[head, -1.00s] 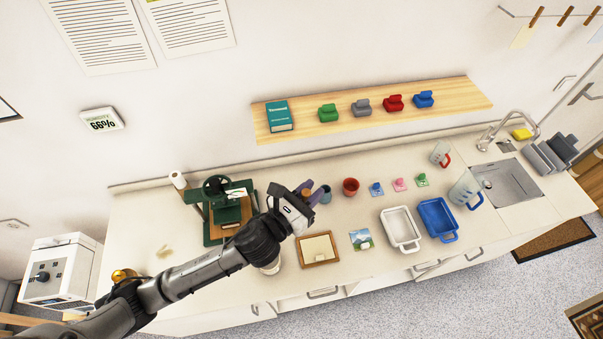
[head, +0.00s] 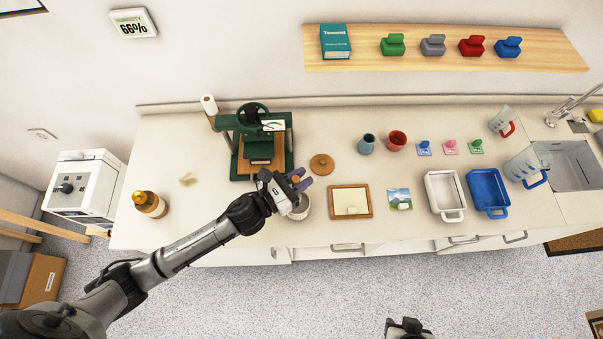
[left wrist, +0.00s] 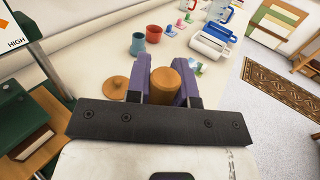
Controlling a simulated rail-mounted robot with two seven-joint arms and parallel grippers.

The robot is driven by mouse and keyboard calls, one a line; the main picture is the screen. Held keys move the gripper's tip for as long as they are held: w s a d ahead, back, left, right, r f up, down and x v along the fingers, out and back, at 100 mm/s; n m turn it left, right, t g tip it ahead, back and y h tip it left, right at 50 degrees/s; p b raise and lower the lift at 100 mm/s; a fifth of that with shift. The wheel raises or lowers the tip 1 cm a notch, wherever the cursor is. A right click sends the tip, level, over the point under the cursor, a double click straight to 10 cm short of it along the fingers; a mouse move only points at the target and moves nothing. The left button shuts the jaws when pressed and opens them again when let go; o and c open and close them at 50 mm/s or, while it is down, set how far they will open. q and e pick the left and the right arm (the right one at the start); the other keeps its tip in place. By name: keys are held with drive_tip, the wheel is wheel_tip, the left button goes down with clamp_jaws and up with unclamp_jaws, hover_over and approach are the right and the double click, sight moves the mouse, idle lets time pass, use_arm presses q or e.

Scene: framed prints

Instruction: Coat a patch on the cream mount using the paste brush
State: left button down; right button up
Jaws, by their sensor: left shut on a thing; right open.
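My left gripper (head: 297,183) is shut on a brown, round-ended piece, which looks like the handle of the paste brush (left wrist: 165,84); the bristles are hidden. In the head view the gripper is over a white pot (head: 300,210), partly hiding it. I cannot tell whether the brush is inside the pot. The cream mount (head: 350,201) lies flat within a brown wooden frame (head: 334,204), just right of the pot. My right gripper (head: 408,328) is at the bottom edge of the head view, open and away from the counter.
A round brown lid (head: 321,165) lies behind the pot. A green press (head: 254,140) stands to the left. A blue-grey cup (head: 367,144) and a red cup (head: 396,141) stand behind the frame. A landscape picture (head: 399,197) and white tray (head: 444,191) are to the right.

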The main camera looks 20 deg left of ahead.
use_arm(q)
wheel_tip(320, 180, down, 4)
drive_tip(key=b, duration=0.3)
drive_tip(key=shift+f, duration=0.2)
idle(0.5)
drive_tip(key=shift+f+b, duration=0.25)
drive_tip(key=shift+b, duration=0.2)
drive_tip(key=shift+f, duration=0.25)
idle(0.4)
idle(0.4)
drive_tip(key=shift+f, duration=0.1)
idle(0.5)
